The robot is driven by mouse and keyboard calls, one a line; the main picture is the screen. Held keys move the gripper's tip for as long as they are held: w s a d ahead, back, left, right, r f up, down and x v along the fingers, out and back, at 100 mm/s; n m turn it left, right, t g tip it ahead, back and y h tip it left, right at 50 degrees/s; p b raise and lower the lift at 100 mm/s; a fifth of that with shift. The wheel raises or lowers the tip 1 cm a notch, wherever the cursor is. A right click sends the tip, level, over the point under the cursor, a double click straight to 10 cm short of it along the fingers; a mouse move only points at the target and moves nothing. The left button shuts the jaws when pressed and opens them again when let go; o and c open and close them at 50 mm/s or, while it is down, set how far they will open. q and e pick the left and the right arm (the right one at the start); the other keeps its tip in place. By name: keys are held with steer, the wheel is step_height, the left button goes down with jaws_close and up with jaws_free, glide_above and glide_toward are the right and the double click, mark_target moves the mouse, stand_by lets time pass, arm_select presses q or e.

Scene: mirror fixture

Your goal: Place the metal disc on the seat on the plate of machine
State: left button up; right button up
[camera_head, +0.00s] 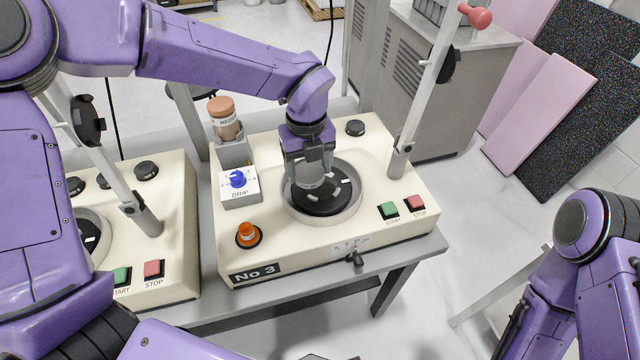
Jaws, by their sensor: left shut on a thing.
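The machine marked No 3 (385,160) is a cream box with a round recess in its top. In the recess lies a dark round plate (338,203) with light patches, inside a grey ring. My left gripper (309,178) points down over the left back part of this plate. It is shut on a grey metal piece, seemingly the metal disc (309,173), partly hidden by the fingers. I cannot tell whether the piece touches the plate, and the seat under it is hidden. My right arm shows at the right edge, but its gripper is out of view.
A drip unit with a blue knob (237,178) and a brown-capped bottle (222,117) stands left of the recess. A slanted post (428,90) rises at the right. An orange knob (247,233), green button (389,209) and red button (415,203) sit in front. Another machine (175,215) stands left.

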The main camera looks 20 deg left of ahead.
arm_select(q)
steer(key=b, duration=0.1)
glide_above(321, 187)
steer(key=f, duration=0.5)
steer(key=shift+w+a, duration=0.1)
steer(key=shift+w, duration=0.25)
steer(key=shift+s+f+b, duration=0.2)
steer(key=shift+f+b, duration=0.9)
steer(key=shift+f, duration=0.15)
steer(key=shift+s+f, duration=0.2)
steer(key=shift+f, duration=0.05)
steer(key=shift+d+r, duration=0.15)
steer(key=shift+d, duration=0.05)
steer(key=shift+w+f, duration=0.25)
steer(key=shift+w, duration=0.05)
steer(key=o, duration=0.9)
steer(key=shift+o, duration=1.2)
steer(key=shift+s+r, duration=0.1)
steer(key=shift+s, duration=0.05)
arm_select(e)
steer(key=f, duration=0.2)
steer(key=w+f, duration=0.1)
steer(key=f, duration=0.1)
steer(key=shift+f, duration=0.4)
